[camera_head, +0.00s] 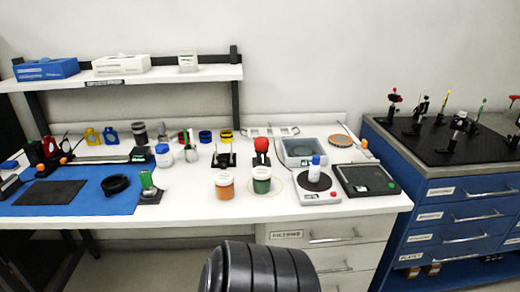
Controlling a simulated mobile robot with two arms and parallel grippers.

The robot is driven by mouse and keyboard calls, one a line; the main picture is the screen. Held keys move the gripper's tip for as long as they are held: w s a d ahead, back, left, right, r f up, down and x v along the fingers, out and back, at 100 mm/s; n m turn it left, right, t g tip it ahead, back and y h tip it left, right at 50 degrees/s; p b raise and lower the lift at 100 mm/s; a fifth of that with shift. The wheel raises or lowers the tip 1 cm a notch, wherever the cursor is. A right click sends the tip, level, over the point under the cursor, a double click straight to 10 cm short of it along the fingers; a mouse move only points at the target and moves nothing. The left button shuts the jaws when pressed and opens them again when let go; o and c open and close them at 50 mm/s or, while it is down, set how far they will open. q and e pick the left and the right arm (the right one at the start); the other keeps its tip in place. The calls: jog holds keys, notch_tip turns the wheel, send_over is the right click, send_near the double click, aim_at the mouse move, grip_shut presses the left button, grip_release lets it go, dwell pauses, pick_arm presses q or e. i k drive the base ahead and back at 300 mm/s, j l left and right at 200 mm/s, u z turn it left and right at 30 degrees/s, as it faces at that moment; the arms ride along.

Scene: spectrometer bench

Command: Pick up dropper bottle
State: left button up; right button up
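I cannot tell for certain which item is the dropper bottle. A small white bottle with a blue cap (315,168) stands upright on the round plate of a white bench device (318,196) at the right of the white bench. Neither of my grippers is in view, and nothing is seen touching these items.
Jars with orange (225,188) and green (262,182) contents stand near the bench's front edge. A grey bin (298,150) is behind the blue-capped bottle, and a black flat device (368,180) is to its right. A blue mat (90,203) covers the left.

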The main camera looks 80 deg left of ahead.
aim_at(314, 174)
jog(key=u, duration=2.25)
